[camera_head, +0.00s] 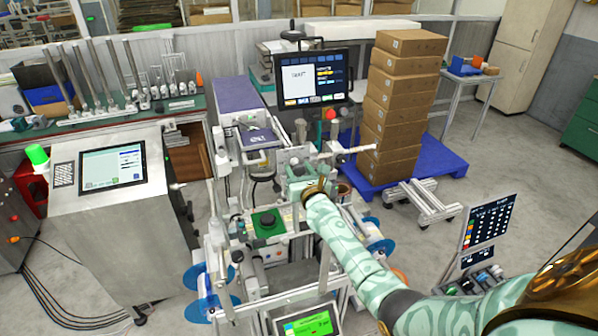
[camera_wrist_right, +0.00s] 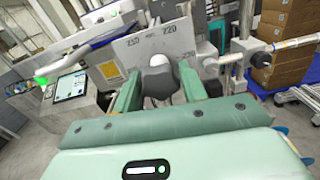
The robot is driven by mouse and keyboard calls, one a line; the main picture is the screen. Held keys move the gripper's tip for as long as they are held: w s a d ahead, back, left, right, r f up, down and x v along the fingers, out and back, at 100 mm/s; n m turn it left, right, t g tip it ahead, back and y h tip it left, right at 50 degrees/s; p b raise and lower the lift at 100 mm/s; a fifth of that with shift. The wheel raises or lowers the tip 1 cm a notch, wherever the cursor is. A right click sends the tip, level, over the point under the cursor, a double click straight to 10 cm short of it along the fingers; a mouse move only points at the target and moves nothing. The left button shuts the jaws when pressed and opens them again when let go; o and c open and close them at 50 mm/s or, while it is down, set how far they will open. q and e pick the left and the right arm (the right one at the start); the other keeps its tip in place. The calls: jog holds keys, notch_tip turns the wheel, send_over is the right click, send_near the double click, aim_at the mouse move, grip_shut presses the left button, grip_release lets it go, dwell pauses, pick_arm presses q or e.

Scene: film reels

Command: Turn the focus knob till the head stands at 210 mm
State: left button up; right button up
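My right gripper (camera_head: 313,190) is over the middle of the machine, at the end of my pale green patterned arm. In the right wrist view its two green fingers (camera_wrist_right: 158,88) stand apart, one on each side of a dark knob with a pale rounded top (camera_wrist_right: 159,77). The knob sits in front of a grey plate (camera_wrist_right: 120,60) with printed numbers, one of which looks like 220. I cannot tell whether the fingers press on the knob. The head's position reading is too small to read. My left gripper is not in view.
A monitor (camera_head: 311,77) stands behind the machine. Stacked cartons (camera_head: 400,100) stand on a blue pallet (camera_head: 437,158) at the right. A steel cabinet with a screen (camera_head: 112,166) stands at the left. Blue reels (camera_head: 196,277) sit low on the machine. Open floor lies at the right.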

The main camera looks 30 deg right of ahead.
jog(key=c, duration=0.5)
jog(key=shift+n, duration=0.3)
